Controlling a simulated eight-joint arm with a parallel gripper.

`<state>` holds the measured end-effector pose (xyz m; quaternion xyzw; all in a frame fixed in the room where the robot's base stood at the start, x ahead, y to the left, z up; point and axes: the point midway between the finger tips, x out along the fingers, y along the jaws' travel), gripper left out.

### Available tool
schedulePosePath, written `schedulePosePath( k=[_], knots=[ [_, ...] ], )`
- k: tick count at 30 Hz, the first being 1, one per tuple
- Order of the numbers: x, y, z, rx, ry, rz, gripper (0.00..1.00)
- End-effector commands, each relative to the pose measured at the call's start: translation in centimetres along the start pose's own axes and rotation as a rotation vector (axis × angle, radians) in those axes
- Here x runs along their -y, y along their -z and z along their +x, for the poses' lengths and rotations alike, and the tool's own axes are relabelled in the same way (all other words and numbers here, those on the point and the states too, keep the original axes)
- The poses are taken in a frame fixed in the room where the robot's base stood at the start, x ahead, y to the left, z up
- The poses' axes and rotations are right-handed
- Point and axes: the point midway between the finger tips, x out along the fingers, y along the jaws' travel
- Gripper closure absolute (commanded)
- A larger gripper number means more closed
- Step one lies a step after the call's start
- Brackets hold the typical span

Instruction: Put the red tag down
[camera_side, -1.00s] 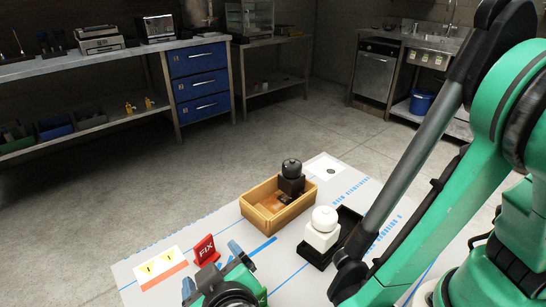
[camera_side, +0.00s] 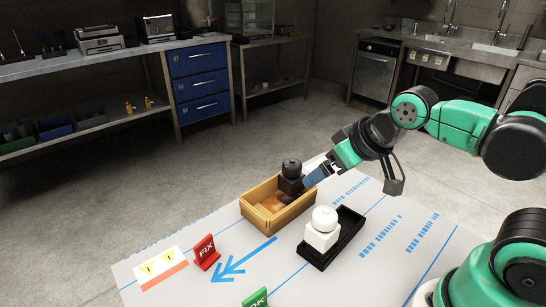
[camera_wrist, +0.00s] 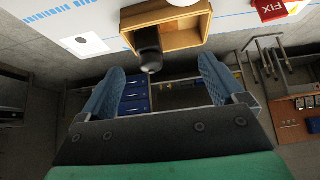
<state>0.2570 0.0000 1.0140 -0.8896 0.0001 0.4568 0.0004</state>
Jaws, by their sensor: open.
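The red tag (camera_side: 207,251), marked FIX, stands on the table by the white card at the left. It also shows at the top right edge of the wrist view (camera_wrist: 271,9), partly cut off. My gripper (camera_side: 313,176) is open, at the far side of the table, well away from the red tag. In the side view it is close by the dark round-topped piece (camera_side: 291,176) in the wooden tray (camera_side: 263,222). In the wrist view, nothing is between the fingers (camera_wrist: 161,68); the dark piece (camera_wrist: 148,48) shows beyond them. I cannot tell whether they touch.
A white round-topped piece (camera_side: 322,230) stands in a black tray (camera_side: 349,226). A green tag (camera_side: 256,298) marked OK is at the bottom edge. The white card (camera_side: 161,269) has yellow marks. A blue arrow (camera_side: 240,263) crosses clear table near the red tag.

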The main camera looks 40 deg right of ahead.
Motion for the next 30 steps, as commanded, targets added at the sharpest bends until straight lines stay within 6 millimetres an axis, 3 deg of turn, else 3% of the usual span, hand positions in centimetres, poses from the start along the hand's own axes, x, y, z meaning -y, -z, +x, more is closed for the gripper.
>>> schedulePosePath(
  k=[11, 16, 20, 24, 30],
  knots=[
    [0.1, 0.0, 0.0, 0.002, 0.001, -0.002, 0.11],
    [1.5, 1.2, 0.5, 0.032, 0.025, -0.023, 0.11],
    [4.2, 2.9, 1.8, 0.09, 0.06, -0.058, 0.11],
    [8.1, 4.2, 4.0, 0.162, 0.089, -0.103, 0.11],
    [14.2, 4.0, 8.0, 0.255, 0.109, -0.168, 0.11]
  ],
)
